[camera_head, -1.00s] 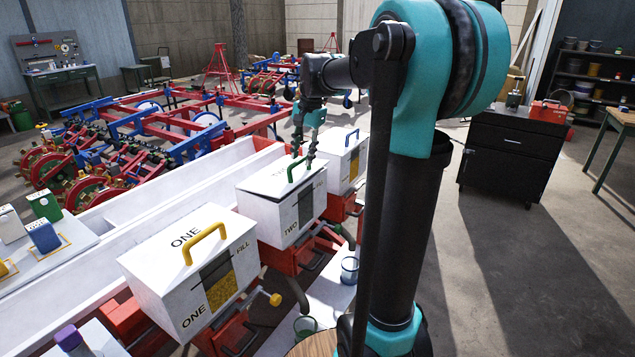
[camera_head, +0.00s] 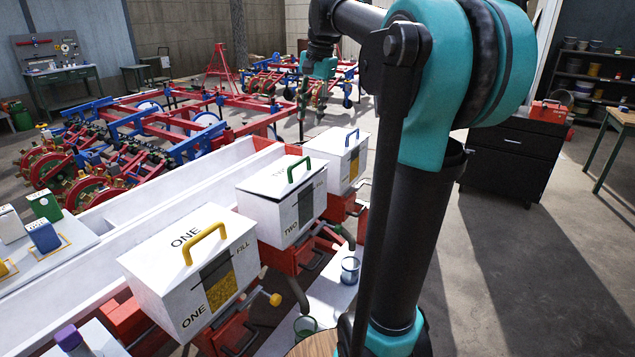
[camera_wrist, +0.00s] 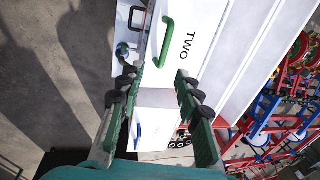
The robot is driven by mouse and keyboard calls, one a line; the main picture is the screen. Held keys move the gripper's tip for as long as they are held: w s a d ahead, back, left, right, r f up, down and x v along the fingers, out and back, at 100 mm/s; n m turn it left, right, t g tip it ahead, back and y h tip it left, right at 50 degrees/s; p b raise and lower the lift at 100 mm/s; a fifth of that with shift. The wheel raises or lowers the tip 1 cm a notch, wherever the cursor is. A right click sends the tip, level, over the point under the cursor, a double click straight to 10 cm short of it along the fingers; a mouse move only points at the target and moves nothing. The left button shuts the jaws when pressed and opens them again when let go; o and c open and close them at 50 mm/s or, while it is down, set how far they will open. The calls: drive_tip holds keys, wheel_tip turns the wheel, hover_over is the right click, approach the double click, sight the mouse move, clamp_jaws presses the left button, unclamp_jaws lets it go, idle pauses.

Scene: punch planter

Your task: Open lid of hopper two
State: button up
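Hopper two (camera_head: 283,212) is a white box labelled TWO in the middle of the row. The wrist view shows the lid (camera_wrist: 200,25) and the handle (camera_wrist: 165,42) beyond the fingertips, toward the top edge. My gripper (camera_head: 303,122) is above and behind the hopper in the head view, apart from the handle. In the wrist view my gripper (camera_wrist: 153,80) has its fingers spread wide with nothing between them.
Hopper one (camera_head: 190,265), with a yellow handle, stands in front. Another hopper (camera_head: 338,158), with a blue handle, stands behind. A long white trough (camera_head: 150,215) runs along their left. Red and blue machinery (camera_head: 150,125) fills the floor beyond. Open floor lies right.

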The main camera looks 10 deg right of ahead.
sight(302, 174)
drive_tip(key=s+f+n, duration=0.2)
drive_tip(key=s+f, duration=0.1)
drive_tip(key=f, duration=0.6)
drive_tip(key=s+f+n+t, duration=0.1)
drive_tip(key=s+f+n, duration=0.1)
drive_tip(key=f, duration=0.7)
drive_tip(key=shift+s+d+h, duration=0.15)
drive_tip(key=shift+s+h, duration=0.25)
drive_tip(key=shift+s, duration=0.5)
